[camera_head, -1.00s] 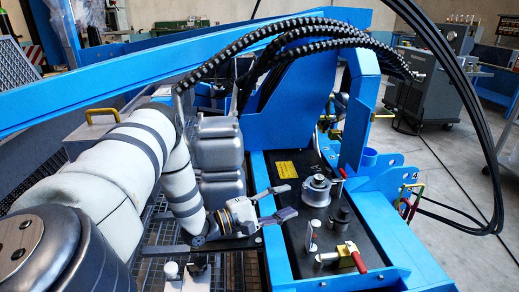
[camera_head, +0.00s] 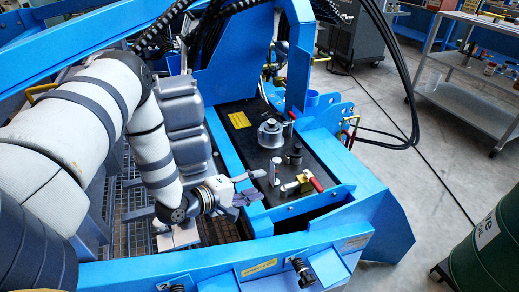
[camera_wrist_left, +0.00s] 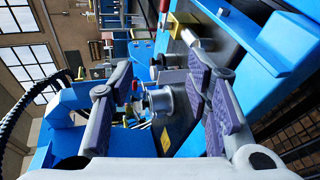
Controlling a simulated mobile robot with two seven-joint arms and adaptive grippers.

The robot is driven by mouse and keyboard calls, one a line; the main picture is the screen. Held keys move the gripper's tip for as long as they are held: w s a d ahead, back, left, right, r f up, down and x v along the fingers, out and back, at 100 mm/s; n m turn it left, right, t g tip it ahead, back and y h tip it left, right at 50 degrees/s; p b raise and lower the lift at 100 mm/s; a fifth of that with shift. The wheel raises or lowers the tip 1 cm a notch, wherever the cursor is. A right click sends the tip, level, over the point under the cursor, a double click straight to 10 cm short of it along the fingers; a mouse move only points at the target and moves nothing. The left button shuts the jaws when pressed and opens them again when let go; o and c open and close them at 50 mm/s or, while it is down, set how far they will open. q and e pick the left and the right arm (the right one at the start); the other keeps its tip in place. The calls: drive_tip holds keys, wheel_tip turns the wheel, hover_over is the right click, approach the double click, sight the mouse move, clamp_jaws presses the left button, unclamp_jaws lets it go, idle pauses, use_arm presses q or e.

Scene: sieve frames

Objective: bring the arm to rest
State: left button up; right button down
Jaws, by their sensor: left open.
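My left arm comes in from the left in the head view, its forearm angled down across the blue machine. My left gripper (camera_head: 255,186) is open with nothing between its fingers. It is at the left side of the black panel (camera_head: 248,141), left of the red-handled valve (camera_head: 305,184). In the left wrist view the spread fingers (camera_wrist_left: 156,60) frame the panel, with the silver round cap (camera_wrist_left: 158,101) seen between them. I cannot tell how high the fingers are above the panel. My right gripper is in neither view.
The blue front beam (camera_head: 215,265) crosses below my gripper. Grey ribbed tanks (camera_head: 185,125) stand beside the forearm, and thick black hoses (camera_head: 205,25) arch behind. A shelf cart (camera_head: 465,75) and a green drum (camera_head: 487,245) stand right. Open floor lies between cart and machine.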

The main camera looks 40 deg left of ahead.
use_arm(q)
drive_tip(key=s+d+f+m+g, duration=0.3)
drive_tip(key=s+d, duration=0.1)
drive_tip(key=s, duration=0.3)
drive_tip(key=s+d+f+m+g+p, duration=0.1)
drive_tip(key=s+d+f+m+g, duration=0.2)
drive_tip(key=s, duration=0.4)
drive_tip(key=s+d+f+m+g+p, duration=0.1)
drive_tip(key=s+d+f+m+g, duration=0.2)
drive_tip(key=s+d, duration=0.3)
drive_tip(key=shift+s+m+g+y, duration=0.4)
drive_tip(key=shift+s+g, duration=0.15)
drive_tip(key=shift+g, duration=0.25)
drive_tip(key=s+r+m+g+y, duration=0.1)
drive_tip(key=s+m+g, duration=0.2)
drive_tip(key=s, duration=0.5)
drive_tip(key=s+r+m+g+y+p, duration=0.1)
drive_tip(key=s+r+m+g, duration=0.1)
drive_tip(key=s, duration=0.6)
drive_tip(key=shift+s+a+m+g, duration=0.15)
drive_tip(key=shift+s+m+g, duration=0.2)
drive_tip(key=shift+m, duration=0.25)
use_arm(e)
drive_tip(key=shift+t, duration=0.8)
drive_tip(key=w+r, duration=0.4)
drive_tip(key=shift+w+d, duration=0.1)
